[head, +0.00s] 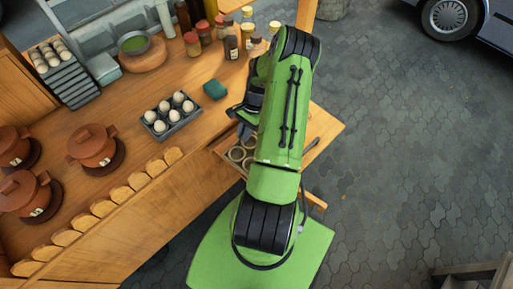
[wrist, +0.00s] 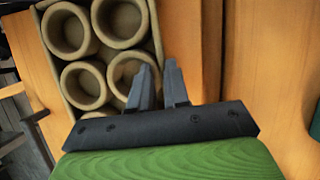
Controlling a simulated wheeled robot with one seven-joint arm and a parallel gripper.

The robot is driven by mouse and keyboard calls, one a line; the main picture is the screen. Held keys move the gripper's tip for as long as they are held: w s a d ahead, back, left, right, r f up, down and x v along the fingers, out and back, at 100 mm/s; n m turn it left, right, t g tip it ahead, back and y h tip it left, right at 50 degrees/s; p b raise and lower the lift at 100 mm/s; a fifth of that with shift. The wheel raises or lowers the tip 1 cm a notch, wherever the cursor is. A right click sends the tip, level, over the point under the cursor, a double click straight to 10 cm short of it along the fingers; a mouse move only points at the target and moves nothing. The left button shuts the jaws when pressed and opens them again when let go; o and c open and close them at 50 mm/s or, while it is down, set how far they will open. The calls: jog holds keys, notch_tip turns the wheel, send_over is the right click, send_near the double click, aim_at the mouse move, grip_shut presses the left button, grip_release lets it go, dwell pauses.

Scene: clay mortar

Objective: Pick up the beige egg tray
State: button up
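The beige egg tray (wrist: 98,56) fills the upper left of the wrist view, with several round, empty-looking cups inside a thin rim. In the head view the tray (head: 243,160) shows only in part, on a wooden surface beside the counter, with my arm covering the rest. My gripper (wrist: 160,68) has its two dark fingers apart with a gap between them, and nothing shows between them. The fingers appear over the tray's lower right corner in the wrist view. I cannot tell whether they touch it.
A grey tray (head: 187,127) with several white eggs sits on the counter to the left. A teal block (head: 215,90) lies near it. Jars and bottles (head: 231,47) stand behind. Brown clay pots (head: 92,146) stand at left. Paved floor (head: 400,150) is open at right.

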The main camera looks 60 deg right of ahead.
grip_shut()
